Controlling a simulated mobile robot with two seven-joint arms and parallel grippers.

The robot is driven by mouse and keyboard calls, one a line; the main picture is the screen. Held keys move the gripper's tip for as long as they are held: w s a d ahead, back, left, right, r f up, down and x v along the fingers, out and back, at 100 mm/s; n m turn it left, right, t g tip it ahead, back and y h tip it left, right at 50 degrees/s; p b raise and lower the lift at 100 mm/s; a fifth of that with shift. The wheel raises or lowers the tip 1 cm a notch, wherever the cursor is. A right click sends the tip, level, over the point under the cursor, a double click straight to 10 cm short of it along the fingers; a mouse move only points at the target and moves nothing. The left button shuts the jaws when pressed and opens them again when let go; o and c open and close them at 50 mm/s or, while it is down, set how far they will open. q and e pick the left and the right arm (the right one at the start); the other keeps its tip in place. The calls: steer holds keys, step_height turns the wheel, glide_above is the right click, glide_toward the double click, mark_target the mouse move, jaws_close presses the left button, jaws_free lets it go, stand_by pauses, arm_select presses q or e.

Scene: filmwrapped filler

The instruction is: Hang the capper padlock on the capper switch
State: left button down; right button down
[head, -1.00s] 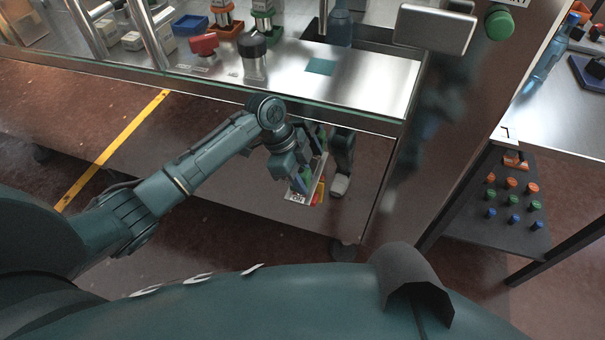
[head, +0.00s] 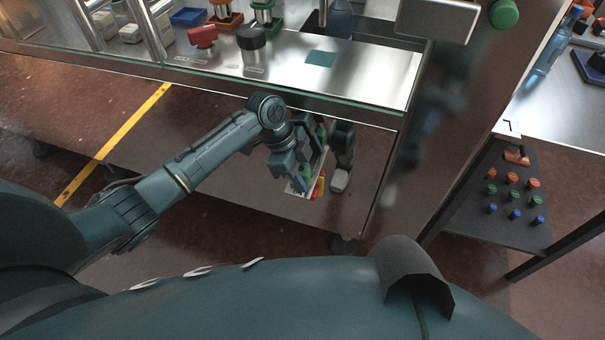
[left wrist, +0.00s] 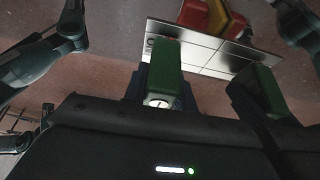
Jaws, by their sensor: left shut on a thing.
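My left gripper (head: 296,178) is shut in front of the table's shiny front panel. Behind is a pale lined plate (left wrist: 215,57) with a red and a yellow piece (left wrist: 208,15). In the head view the gripper partly hides this coloured group (head: 319,187). I cannot tell which thing is the capper switch. My right gripper is not in view.
The steel table (head: 375,75) carries a red-topped device (head: 202,36), a black-capped cylinder (head: 252,43) and a teal square (head: 321,58). A brown post (head: 455,130) stands to the right. A dark shelf (head: 500,225) beyond it holds several coloured knobs.

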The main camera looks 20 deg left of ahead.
arm_select(q)
steer(key=shift+f, duration=0.25)
stand_by(0.4)
steer(key=c, duration=1.1)
jaws_free()
steer(key=shift+o, duration=0.2)
steer(key=v, duration=0.7)
steer(key=shift+r, duration=0.25)
steer(key=shift+a, duration=0.1)
